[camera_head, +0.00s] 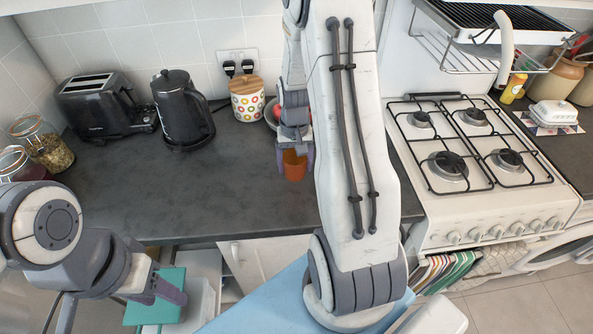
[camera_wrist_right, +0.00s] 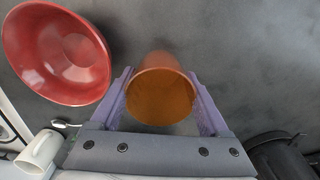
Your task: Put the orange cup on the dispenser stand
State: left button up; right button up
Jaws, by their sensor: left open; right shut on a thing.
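The orange cup (camera_head: 294,167) is between the fingers of my right gripper (camera_head: 295,152), over the dark counter near its front, left of the stove. In the right wrist view the cup (camera_wrist_right: 160,92) sits between both purple fingers, and the gripper (camera_wrist_right: 160,76) is shut on it. I cannot tell whether the cup's base touches the counter. My left gripper (camera_head: 162,291) is open and empty, low at the left in front of the counter. I cannot make out a dispenser stand in either view; my right arm hides part of the counter.
A red bowl (camera_wrist_right: 62,55) and a white mug (camera_wrist_right: 40,150) lie near the cup. A toaster (camera_head: 105,103), black kettle (camera_head: 179,108) and dotted canister (camera_head: 247,100) stand along the back. The gas stove (camera_head: 470,160) is right. The counter's left middle (camera_head: 190,185) is clear.

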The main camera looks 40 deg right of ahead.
aim_at(295, 174)
jog(key=shift+f+p, duration=0.4)
jog(key=shift+f, duration=1.5)
jog(key=shift+f, duration=0.3)
jog(key=o, duration=1.2)
jog(key=shift+r, duration=0.15)
